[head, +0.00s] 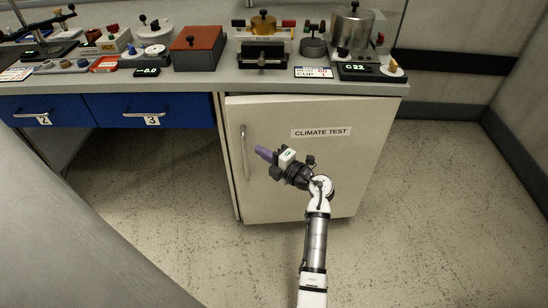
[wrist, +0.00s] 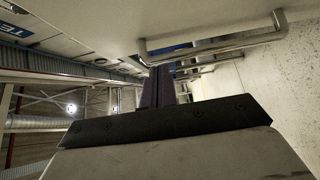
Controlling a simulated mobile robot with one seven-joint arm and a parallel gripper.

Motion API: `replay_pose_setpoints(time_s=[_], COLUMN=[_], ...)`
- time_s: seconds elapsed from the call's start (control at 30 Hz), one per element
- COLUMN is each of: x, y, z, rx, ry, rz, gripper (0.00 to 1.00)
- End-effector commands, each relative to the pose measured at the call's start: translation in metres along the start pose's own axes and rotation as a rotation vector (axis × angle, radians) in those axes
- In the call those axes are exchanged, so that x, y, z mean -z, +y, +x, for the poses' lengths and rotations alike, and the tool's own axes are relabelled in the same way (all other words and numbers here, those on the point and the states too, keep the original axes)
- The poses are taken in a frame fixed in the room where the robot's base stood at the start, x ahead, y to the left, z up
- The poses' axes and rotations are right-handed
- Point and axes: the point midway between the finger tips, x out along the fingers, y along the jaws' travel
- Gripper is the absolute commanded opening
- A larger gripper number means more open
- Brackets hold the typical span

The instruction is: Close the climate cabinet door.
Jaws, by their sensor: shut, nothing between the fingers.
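The climate cabinet door (head: 290,195) is a cream panel labelled CLIMATE TEST under the right end of the bench. It sits flush or nearly flush with the cabinet front; I cannot tell whether a small gap is left. Its metal handle (head: 245,152) is upright near the left edge. My gripper (head: 263,153), with purple fingers, is shut and empty in front of the door, just right of the handle. In the wrist view the shut fingers (wrist: 160,88) point toward the handle (wrist: 212,45) beside the pale door surface. Contact with the door cannot be told.
The bench top (head: 200,80) carries several instruments, including a red-brown box (head: 198,48) and a steel pot (head: 351,28). Blue drawers (head: 155,108) are at left, with open space below. The floor right of the cabinet (head: 440,200) is clear.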

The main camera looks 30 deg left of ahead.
Motion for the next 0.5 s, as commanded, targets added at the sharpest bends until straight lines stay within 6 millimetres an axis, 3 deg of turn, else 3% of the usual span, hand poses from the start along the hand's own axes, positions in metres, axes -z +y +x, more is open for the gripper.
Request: replay_pose_setpoints(time_s=[0.13, 0.3, 0.5], x=[0.001, -0.018, -0.027], y=[0.001, 0.0, 0.0], z=[0.033, 0.047, 0.056], rx=[0.001, 0.0, 0.0], ry=[0.005, 0.001, 0.002], rz=[-0.001, 0.0, 0.0], gripper=[0.0, 0.0, 0.0])
